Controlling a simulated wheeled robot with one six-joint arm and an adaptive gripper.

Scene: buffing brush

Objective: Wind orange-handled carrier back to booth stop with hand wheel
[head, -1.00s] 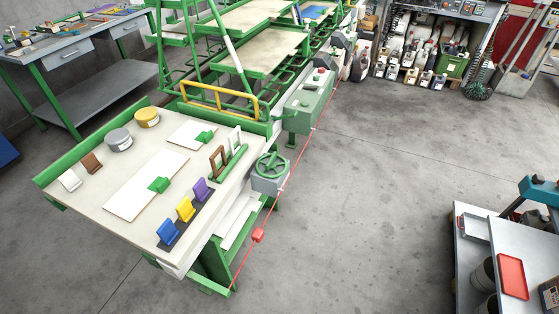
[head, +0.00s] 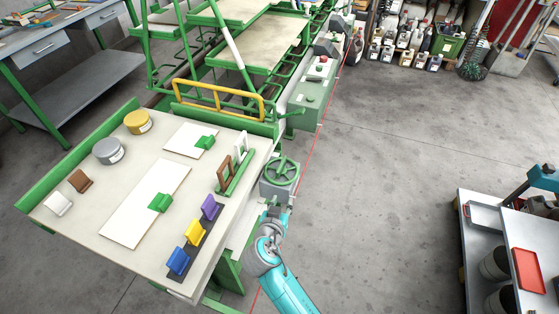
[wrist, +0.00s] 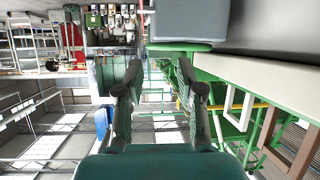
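The green hand wheel (head: 282,172) sits on a grey housing (head: 276,192) at the right edge of the bench. In the wrist view the housing (wrist: 188,20) fills the top middle, with a green edge under it. An orange-yellow tubular handle (head: 218,86) stands at the far end of the bench, before the carriers; I take it as the carrier's handle. The carrier tray behind it (head: 243,57) slopes. My gripper (head: 270,208) is beside the housing's near side, below the wheel. In the wrist view my gripper (wrist: 159,72) is open, its fingers apart with nothing between them.
The bench top (head: 95,200) holds tins, coloured blocks, white sheets and small frames. A green control box (head: 311,93) stands beyond the wheel. A red line (head: 312,140) runs along the machine's right side. Floor to the right is clear up to a grey cart (head: 480,235).

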